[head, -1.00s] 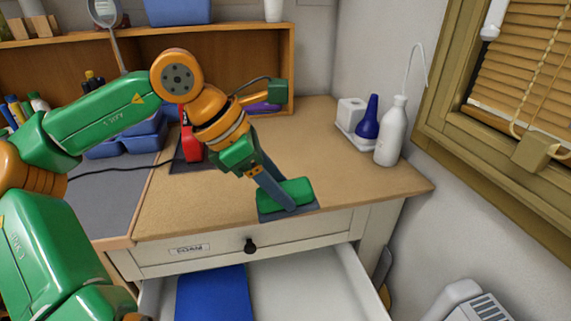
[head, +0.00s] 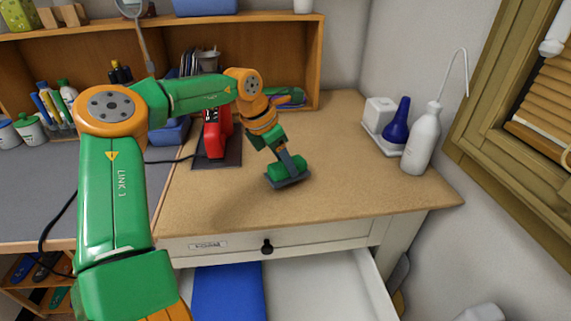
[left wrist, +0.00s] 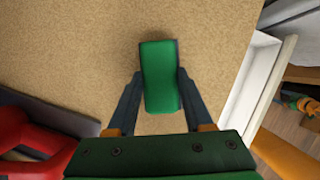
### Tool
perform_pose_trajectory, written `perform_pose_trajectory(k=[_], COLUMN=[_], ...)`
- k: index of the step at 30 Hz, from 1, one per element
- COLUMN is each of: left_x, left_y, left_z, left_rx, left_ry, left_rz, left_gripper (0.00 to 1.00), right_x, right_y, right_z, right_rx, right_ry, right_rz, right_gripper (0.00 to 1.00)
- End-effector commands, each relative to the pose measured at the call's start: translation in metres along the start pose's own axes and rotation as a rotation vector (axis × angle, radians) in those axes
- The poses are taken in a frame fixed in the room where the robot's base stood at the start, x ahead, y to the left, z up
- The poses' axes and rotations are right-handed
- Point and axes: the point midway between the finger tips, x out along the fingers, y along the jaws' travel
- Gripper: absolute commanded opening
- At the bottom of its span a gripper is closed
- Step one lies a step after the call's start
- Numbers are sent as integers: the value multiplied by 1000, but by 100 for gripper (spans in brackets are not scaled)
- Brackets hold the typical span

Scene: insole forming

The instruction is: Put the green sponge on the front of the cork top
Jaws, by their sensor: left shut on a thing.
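The green sponge (head: 284,166) is a block held between the dark grey fingers of my left gripper (head: 288,172). In the left wrist view the sponge (left wrist: 160,75) sits lengthwise between the two fingers, which press on its sides. My left gripper is over the cork top (head: 345,190), a little back from its front edge. I cannot tell whether the sponge touches the cork or hangs just above it. My right gripper is not in view.
A red device (head: 217,135) on a dark base stands left of the gripper. A white bottle (head: 421,143) and a blue bulb (head: 396,122) stand at the right. A drawer (head: 320,280) with a blue sheet (head: 228,292) is open below. The front right cork is clear.

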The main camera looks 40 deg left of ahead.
Motion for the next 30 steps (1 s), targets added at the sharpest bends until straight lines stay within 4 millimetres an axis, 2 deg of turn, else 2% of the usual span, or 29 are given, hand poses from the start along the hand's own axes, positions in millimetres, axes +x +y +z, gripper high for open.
perform_pose_trajectory(k=[3, 13, 14, 15, 17, 25, 28, 30], left_x=[18, 23, 22, 22, 22, 21, 14, 2], left_y=[-1, -1, -1, -1, -1, -1, -1, -1], left_z=[-9, -10, -10, -10, -10, -10, -8, -7], left_rx=[-1, 0, 0, 0, 0, 0, 0, 1], left_ry=[1, -1, -1, -1, -1, -1, -3, -6], left_rz=[-2, -1, -1, -1, -1, -2, -1, 0], left_gripper=[0, 0, 56, 67, 81, 81, 81, 81], right_x=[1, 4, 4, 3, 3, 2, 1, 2], right_y=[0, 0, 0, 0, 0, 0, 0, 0], right_z=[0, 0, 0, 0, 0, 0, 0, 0], right_rx=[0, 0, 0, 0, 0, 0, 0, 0], right_ry=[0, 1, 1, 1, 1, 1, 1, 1], right_rz=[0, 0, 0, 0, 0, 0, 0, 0], right_gripper=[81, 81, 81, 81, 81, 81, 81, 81])
